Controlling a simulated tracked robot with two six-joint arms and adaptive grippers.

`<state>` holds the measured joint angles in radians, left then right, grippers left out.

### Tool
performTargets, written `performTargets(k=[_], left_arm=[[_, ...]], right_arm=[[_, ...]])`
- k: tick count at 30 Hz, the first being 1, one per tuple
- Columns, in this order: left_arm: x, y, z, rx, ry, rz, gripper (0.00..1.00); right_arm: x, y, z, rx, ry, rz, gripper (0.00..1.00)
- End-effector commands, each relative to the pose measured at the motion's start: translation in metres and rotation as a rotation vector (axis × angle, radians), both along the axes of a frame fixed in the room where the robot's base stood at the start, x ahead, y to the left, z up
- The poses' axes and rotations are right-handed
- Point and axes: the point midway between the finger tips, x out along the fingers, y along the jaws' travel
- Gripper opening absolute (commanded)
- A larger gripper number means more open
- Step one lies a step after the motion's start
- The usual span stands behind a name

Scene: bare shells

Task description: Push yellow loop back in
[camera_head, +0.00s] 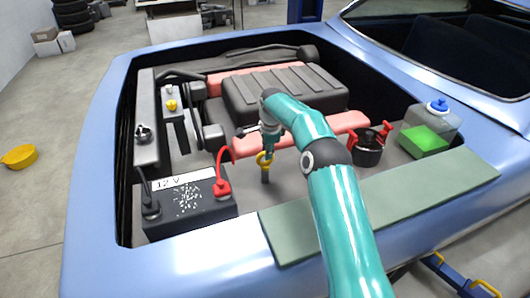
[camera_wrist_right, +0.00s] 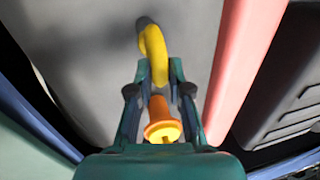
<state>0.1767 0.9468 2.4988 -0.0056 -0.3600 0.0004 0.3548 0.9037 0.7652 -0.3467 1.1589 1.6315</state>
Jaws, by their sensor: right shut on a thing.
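In the right wrist view, the curved yellow loop (camera_wrist_right: 155,50) extends beyond the jaws of my right gripper (camera_wrist_right: 159,92). An orange-yellow part (camera_wrist_right: 163,125) shows between the fingers. How far the loop's stem sits in the tube is hard to tell. My left gripper is not in view.
The 12 V battery (camera_head: 187,205) with a red clamp (camera_head: 221,187) is close to the left. A black pot with red handles (camera_head: 368,150) and a green-filled tank (camera_head: 428,135) stand to the right. A green mat (camera_head: 400,202) covers the front edge.

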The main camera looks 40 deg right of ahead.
Motion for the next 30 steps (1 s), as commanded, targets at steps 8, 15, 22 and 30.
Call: performTargets(k=[8,15,22,30], left_arm=[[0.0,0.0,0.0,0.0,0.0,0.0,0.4],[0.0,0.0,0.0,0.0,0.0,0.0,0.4],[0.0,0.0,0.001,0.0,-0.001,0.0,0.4],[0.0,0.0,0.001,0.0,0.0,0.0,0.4]], right_arm=[[-0.003,0.0,-0.006,0.003,0.016,0.003,0.41],[-0.003,0.0,-0.004,0.002,0.011,0.001,0.43],[-0.004,0.0,0.007,0.002,0.008,0.0,0.43],[-0.013,0.003,0.054,0.0,0.005,0.0,0.43]])
